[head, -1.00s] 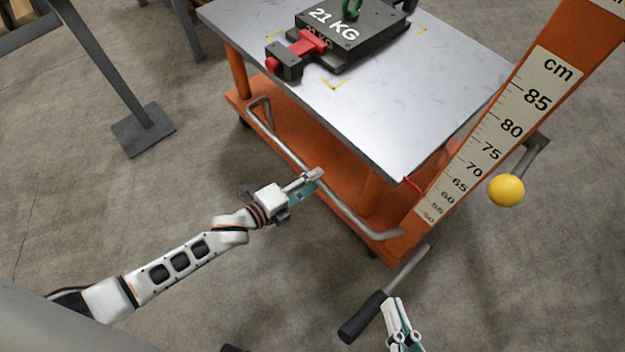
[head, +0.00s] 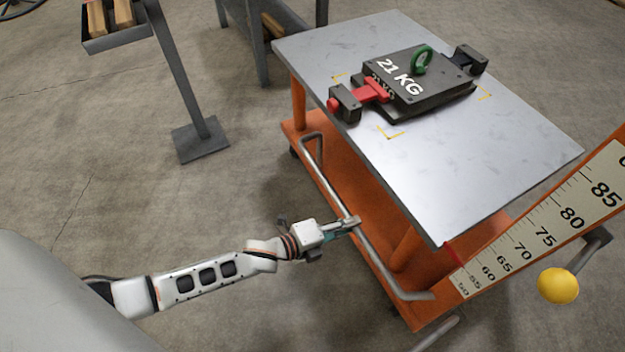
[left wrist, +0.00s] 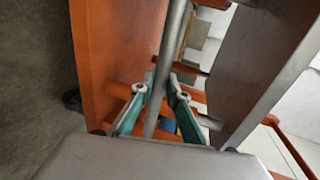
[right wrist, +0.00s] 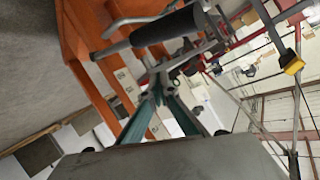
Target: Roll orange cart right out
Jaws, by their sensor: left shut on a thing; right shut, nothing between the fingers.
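The orange cart (head: 345,182) has a grey metal top (head: 470,160) and stands at the right of the head view. Its bent grey push handle (head: 365,250) runs along the near side. My left gripper (head: 350,226) is shut on the handle bar; in the left wrist view the teal fingers (left wrist: 158,95) sit either side of the bar (left wrist: 163,70). My right gripper is out of the head view; in the right wrist view its fingers (right wrist: 160,90) are shut and empty, near a lever with a black grip (right wrist: 168,27). I cannot tell whether they touch it.
A dark 21 KG mould base (head: 415,82) with a green eye ring and red clamp lies on the cart top. An orange post with a cm scale (head: 545,230) and yellow knob (head: 558,286) rises at the right. A grey stand (head: 200,138) is at the back left.

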